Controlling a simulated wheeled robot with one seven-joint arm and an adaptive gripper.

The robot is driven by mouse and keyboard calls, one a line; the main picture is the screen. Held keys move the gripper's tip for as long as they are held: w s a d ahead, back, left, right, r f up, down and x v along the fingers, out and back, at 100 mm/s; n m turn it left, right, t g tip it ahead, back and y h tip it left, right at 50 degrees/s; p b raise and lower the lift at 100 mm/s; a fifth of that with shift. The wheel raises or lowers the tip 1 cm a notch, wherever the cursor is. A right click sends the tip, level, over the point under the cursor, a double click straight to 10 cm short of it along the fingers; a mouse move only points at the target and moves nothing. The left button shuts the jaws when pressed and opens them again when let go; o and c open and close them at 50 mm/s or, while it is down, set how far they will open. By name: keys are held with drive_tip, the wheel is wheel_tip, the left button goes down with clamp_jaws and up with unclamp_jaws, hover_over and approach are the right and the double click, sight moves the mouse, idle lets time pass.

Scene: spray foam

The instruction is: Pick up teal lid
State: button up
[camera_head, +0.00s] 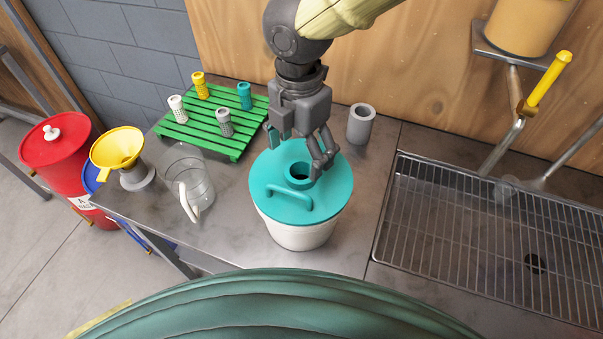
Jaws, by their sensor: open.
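The teal lid (315,205) is a round disc with a raised ring around a dark hole and a teal handle loop on its front left. It lies on top of a white bucket (296,235) on the metal counter. My gripper (300,158) points down over the back part of the lid, near the raised ring. Its fingers are spread, with nothing seen between them. The right finger overlaps the ring's edge in this view; I cannot tell whether it touches.
A green slatted rack (212,128) with several small cylinders stands back left. A glass jug (190,182) and a yellow funnel (117,147) are left. A grey cup (361,124) stands behind right. A gridded sink (480,240) is at the right.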

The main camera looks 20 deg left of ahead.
sight(299, 168)
wheel_tip(299, 168, down, 4)
drive_tip(key=shift+s+r+p, duration=0.1)
drive_tip(key=shift+p, duration=0.55)
drive_tip(key=shift+f, duration=0.75)
drive_tip(key=c, duration=1.4)
drive_tip(key=shift+r, duration=0.1)
